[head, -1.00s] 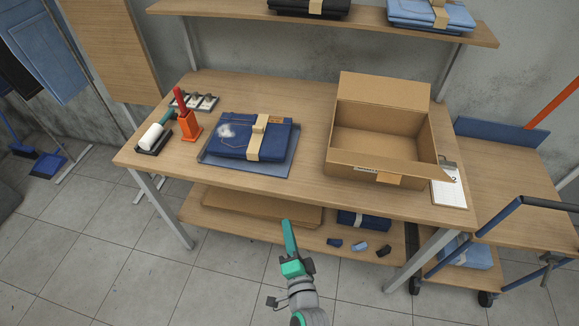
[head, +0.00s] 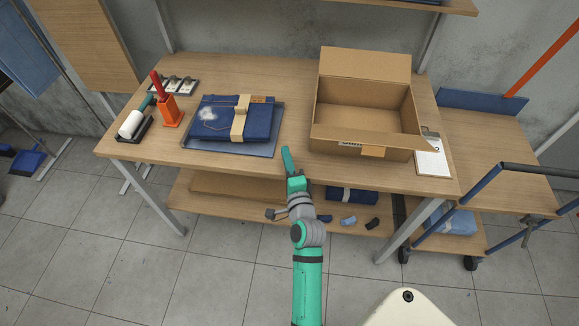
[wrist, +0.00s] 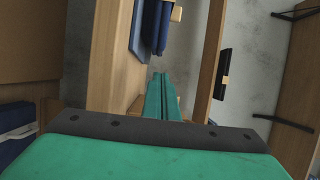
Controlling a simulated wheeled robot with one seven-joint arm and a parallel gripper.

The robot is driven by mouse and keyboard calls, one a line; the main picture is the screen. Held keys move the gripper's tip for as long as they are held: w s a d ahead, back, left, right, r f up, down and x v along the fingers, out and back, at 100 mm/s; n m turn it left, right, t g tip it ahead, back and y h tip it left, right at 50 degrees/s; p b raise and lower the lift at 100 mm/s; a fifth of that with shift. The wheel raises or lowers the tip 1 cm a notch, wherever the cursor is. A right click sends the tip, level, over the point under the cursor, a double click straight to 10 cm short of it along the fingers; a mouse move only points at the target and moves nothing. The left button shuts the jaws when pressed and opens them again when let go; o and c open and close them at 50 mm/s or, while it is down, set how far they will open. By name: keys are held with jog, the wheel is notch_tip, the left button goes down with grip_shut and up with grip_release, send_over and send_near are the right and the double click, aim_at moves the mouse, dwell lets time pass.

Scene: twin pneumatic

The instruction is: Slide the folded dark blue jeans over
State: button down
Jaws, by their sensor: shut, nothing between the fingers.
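The folded dark blue jeans (head: 218,117) lie on a blue-grey tray (head: 266,146) on the left half of the table, with a tan paper band around them and a pale patch on their left part. They also show at the top of the wrist view (wrist: 163,25). My gripper (head: 286,150) is at the table's front edge, right of the tray and apart from the jeans. Its green fingers (wrist: 160,95) are together and hold nothing.
An open cardboard box (head: 365,110) stands right of my gripper, with a clipboard (head: 432,158) beside it. Left of the jeans are an orange holder (head: 169,111) and a lint roller (head: 132,124). Bare tabletop (head: 298,110) lies between jeans and box. A shelf is below.

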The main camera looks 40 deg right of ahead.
jog(key=w, duration=0.4)
jog(key=shift+d, duration=0.2)
jog(key=shift+w+a, duration=0.25)
jog(key=shift+w, duration=0.6)
